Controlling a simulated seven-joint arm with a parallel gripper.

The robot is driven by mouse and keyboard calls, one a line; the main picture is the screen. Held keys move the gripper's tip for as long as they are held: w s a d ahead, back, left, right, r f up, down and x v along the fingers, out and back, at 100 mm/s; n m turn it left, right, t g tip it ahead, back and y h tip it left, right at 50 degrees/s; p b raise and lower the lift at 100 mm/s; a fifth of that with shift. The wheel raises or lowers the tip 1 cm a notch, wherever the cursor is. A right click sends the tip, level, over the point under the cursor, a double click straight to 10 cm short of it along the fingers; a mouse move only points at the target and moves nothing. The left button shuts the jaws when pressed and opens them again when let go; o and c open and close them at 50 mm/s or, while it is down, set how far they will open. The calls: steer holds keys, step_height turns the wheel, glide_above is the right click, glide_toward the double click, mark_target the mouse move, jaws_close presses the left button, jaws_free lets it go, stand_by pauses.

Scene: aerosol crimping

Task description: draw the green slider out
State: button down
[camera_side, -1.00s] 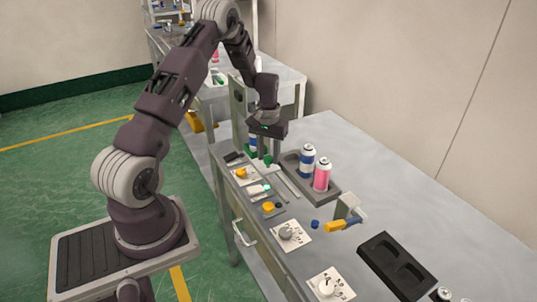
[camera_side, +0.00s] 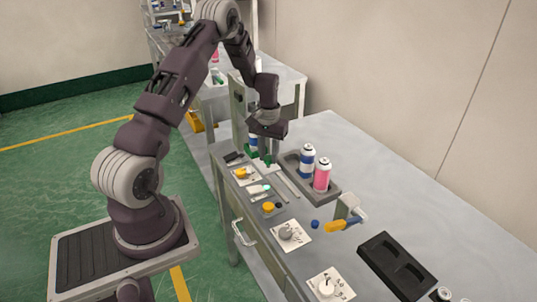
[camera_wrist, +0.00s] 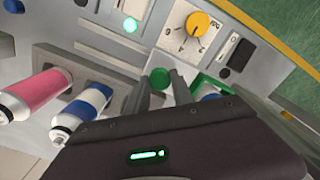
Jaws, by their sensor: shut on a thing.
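The green slider shows as a round green knob (camera_wrist: 160,78) in the wrist view and as a small green spot (camera_side: 267,160) in the side view. A green cradle (camera_wrist: 205,82) around a blue and white can (camera_wrist: 211,97) is beside it; the link between knob and cradle is hidden by my finger. My gripper (camera_wrist: 165,82) points down over the panel with its fingers shut on the green knob. In the side view my gripper (camera_side: 265,153) is low at the far end of the bench, and the fingertips are hard to make out.
A grey tray (camera_side: 330,193) with a blue and white can (camera_side: 307,161) and a pink can (camera_side: 321,175) stands close to the right. The panel's yellow dial (camera_wrist: 197,24) is near. A black tray (camera_side: 398,266) lies at the front.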

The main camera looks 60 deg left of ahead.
stand_by(0.6)
steer(key=d, duration=1.2)
steer(key=shift+w+d, duration=0.1)
steer(key=shift+d, duration=0.2)
steer(key=c, duration=1.1)
jaws_free()
steer(key=shift+r, duration=0.35)
step_height(320, 180, up, 6)
steer(key=shift+r, duration=0.2)
